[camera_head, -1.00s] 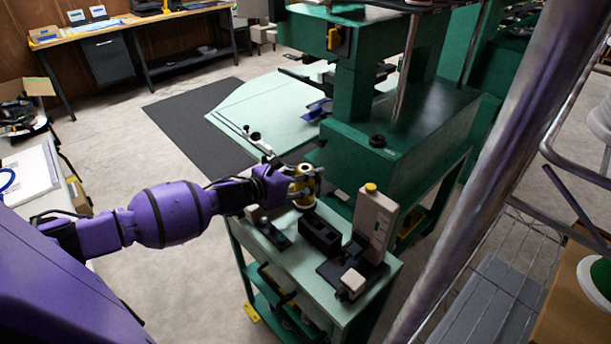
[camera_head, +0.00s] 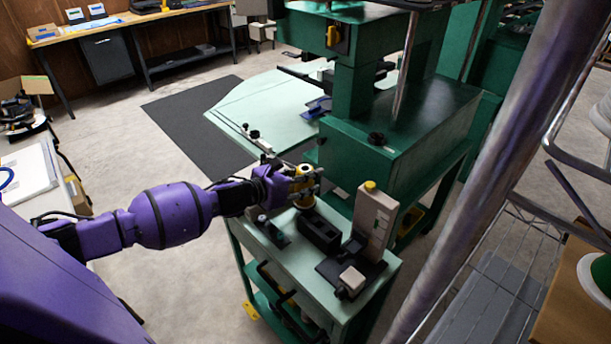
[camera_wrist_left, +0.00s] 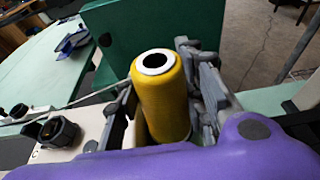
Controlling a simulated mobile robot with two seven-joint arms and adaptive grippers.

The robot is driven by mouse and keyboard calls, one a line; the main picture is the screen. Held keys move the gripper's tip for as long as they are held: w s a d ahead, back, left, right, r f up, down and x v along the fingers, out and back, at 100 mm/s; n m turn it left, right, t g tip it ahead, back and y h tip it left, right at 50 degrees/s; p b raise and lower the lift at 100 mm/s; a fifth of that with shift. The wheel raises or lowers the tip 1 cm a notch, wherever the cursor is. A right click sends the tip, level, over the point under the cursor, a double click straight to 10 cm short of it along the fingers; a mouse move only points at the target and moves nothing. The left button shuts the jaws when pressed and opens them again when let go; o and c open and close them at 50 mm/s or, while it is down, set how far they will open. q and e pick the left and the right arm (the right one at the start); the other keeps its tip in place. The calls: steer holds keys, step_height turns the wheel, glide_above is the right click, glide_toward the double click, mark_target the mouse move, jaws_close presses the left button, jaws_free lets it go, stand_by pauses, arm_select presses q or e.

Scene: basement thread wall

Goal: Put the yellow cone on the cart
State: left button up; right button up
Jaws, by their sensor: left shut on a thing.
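The yellow cone (camera_wrist_left: 164,103) stands upright between the fingers of my left gripper (camera_wrist_left: 160,100) in the left wrist view. Its white top ring with a dark hole shows. In the head view the yellow cone (camera_head: 304,199) is small and partly covered by the left gripper (camera_head: 305,184), which is shut on it. The cart (camera_head: 338,298) is a green stand with a pale top below the gripper. The cone is over the cart's far end; I cannot tell whether its base touches the top. My right gripper is not in view.
On the cart stand a black open box (camera_head: 319,231), a beige upright device (camera_head: 374,222) with a yellow knob, and a small dark item (camera_head: 272,230). A large green machine (camera_head: 398,135) stands close behind. A metal pole (camera_head: 500,165) rises at right.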

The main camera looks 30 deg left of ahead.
arm_select(q)
steer(key=o, duration=1.3)
steer(key=shift+r, duration=0.1)
steer(key=shift+o, duration=0.2)
